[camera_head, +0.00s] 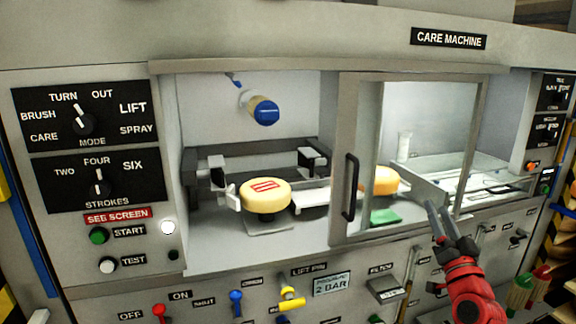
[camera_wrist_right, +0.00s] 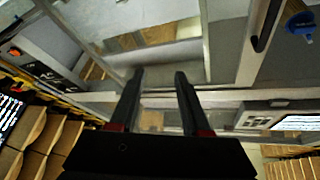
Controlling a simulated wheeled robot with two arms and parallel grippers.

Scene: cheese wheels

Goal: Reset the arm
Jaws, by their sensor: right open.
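My right gripper (camera_head: 440,218) is in front of the machine's lower right side in the head view, with its red and black arm coming up from the bottom right. Its two dark fingers are apart and hold nothing; they also show in the right wrist view (camera_wrist_right: 160,78). My left gripper is not in view. The care machine (camera_head: 449,39) fills the head view. A yellow cheese wheel (camera_head: 266,195) with red stripes on top sits on a stand inside its open left bay. A second yellow wheel (camera_head: 380,180) shows partly behind the door frame.
A sliding door (camera_head: 345,150) with a dark handle (camera_head: 350,187) stands across the middle of the bay. A green pad (camera_head: 385,216) lies inside. Knobs and levers, such as a red one (camera_head: 159,311) and a yellow one (camera_head: 291,304), stick out along the lower panel.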

